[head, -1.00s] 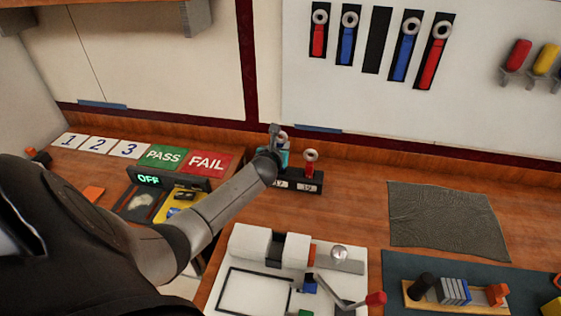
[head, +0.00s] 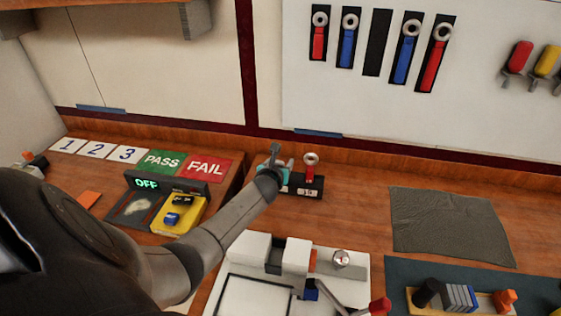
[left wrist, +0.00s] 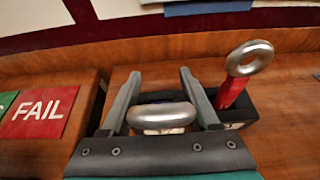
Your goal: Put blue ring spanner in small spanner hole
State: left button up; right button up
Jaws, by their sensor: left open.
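A dark spanner holder (head: 310,190) with a white number label stands on the wooden bench. A red ring spanner (head: 310,170) stands upright in its right side; it also shows in the left wrist view (left wrist: 235,88). My left gripper (head: 281,156) is over the left side of the holder. In the left wrist view the left gripper's open fingers (left wrist: 160,76) stand either side of another spanner's silver ring (left wrist: 161,116). That spanner's shaft is hidden, so its colour does not show. Blue ring spanners (head: 347,42) (head: 405,55) hang on the wall panel. My right gripper is out of view.
A white vise-like fixture (head: 295,258) with a red-handled lever stands in front of the holder. PASS (head: 163,162) and FAIL (head: 207,167) plates lie to the left. A black empty slot (head: 377,42) is on the wall panel. A dark mat (head: 450,225) lies right.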

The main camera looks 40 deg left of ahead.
pick_arm(q)
jog(key=shift+r, duration=0.15)
jog(key=shift+s+d+r+p, duration=0.15)
jog(key=shift+s+r+p, duration=0.1)
jog(key=shift+s+p, duration=0.15)
jog(key=p+v, duration=0.2)
jog(key=v, duration=0.9)
jog(key=shift+p, duration=0.4)
jog(key=shift+f, duration=0.15)
